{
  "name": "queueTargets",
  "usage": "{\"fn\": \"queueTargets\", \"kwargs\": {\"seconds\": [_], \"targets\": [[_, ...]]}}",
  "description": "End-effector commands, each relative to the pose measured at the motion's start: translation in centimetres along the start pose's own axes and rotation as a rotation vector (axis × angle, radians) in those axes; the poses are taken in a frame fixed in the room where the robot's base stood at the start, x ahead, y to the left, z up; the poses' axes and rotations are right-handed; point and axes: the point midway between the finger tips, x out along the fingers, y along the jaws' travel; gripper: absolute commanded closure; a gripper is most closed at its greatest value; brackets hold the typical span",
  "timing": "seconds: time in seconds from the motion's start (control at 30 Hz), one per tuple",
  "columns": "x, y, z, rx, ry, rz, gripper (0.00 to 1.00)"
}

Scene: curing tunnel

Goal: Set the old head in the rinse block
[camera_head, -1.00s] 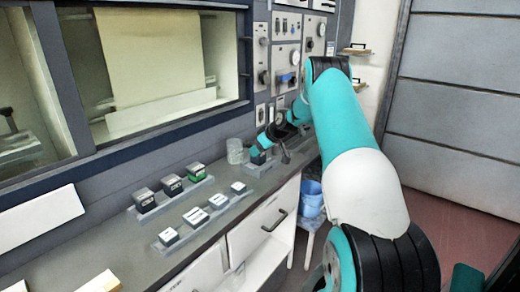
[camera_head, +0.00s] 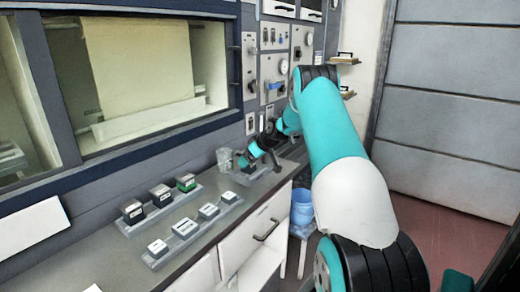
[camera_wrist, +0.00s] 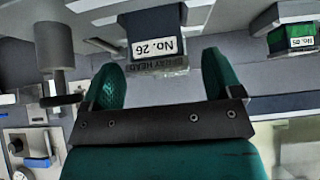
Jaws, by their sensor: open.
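A dark block with a white label reading "No. 26" and "SPRAY HEAD" (camera_wrist: 160,50) shows upside down in the wrist view, between and ahead of my fingers. My gripper (camera_wrist: 162,85) is open, with a visible gap to the block on either side. In the head view, my gripper (camera_head: 246,163) is low at the far end of the counter. A small grey base (camera_head: 258,174) is under it, mostly hidden by the gripper. I cannot tell which fixture is the rinse block. A green block labelled "No. 05" (camera_wrist: 292,38) shows at the wrist view's right.
A clear beaker (camera_head: 224,158) stands just left of my gripper. Nearer, one grey tray (camera_head: 146,219) holds dark and green blocks (camera_head: 186,183); another (camera_head: 180,246) holds white-topped blocks. A grey cylinder (camera_wrist: 54,45) is at the wrist view's left. A blue bucket (camera_head: 302,208) stands beside the counter.

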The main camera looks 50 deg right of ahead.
Motion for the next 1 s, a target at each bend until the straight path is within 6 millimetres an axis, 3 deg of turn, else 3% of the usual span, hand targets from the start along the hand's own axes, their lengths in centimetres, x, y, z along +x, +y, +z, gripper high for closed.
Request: {"fn": "queueTargets", "kwargs": {"seconds": [0.6,0.8,1.0], "targets": [[-14.0,0.1,0.1,-0.001,0.003,0.005,0.15],[-16.3,0.1,0.0,0.0,0.002,0.003,0.15],[-16.8,0.0,0.0,-0.001,0.002,0.001,0.15]]}}
